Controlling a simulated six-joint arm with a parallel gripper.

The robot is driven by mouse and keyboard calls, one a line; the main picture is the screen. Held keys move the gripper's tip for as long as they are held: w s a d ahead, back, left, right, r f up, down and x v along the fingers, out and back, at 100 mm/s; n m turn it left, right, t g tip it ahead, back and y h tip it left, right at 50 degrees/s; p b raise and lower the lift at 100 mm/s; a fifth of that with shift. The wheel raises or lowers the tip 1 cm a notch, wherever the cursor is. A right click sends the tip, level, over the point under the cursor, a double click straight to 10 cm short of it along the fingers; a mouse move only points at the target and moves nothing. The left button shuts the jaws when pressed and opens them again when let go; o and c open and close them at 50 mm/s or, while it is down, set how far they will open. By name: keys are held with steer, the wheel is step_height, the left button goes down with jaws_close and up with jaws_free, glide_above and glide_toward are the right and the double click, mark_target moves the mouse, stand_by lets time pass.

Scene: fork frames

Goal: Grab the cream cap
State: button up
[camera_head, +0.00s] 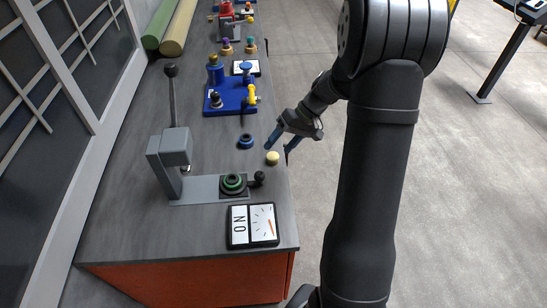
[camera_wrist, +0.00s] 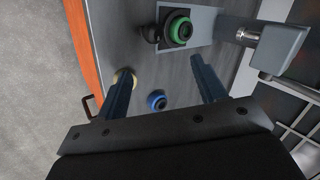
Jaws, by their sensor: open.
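The cream cap (camera_head: 272,158) is a small round piece on the grey bench top, near its right edge in the head view. In the wrist view the cream cap (camera_wrist: 124,76) shows at the tip of the left finger, which partly covers it. My gripper (camera_head: 278,143) is open, with its two blue fingers apart and nothing held between them. The gripper also shows in the wrist view (camera_wrist: 162,72). One finger is close to the cap; I cannot tell whether they touch.
A blue cap (camera_head: 246,141) lies left of the cream cap. A lever press (camera_head: 172,148) with a green ring (camera_head: 233,183) stands in front, near a dial panel (camera_head: 253,226). A blue fixture (camera_head: 230,97) is farther back. The bench's right edge (camera_head: 288,185) is close.

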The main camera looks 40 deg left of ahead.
steer(key=d+f+m+y, duration=0.4)
steer(key=m+y, duration=0.2)
steer(key=m, duration=0.8)
steer(key=m+t+y, duration=0.4)
steer(key=m+t, duration=0.2)
steer(key=m, duration=1.1)
glide_toward(273, 155)
steer(key=x, duration=0.2)
steer(key=f+x, duration=0.1)
steer(key=x, duration=0.2)
steer(key=shift+w+d, duration=0.1)
steer(key=shift+d, duration=0.05)
steer(key=shift+r+x, duration=0.15)
steer(key=shift+x, duration=1.15)
steer(key=shift+r+x, duration=0.2)
steer(key=shift+x, duration=1.1)
steer(key=c, duration=1.1)
steer(key=shift+r, duration=0.15)
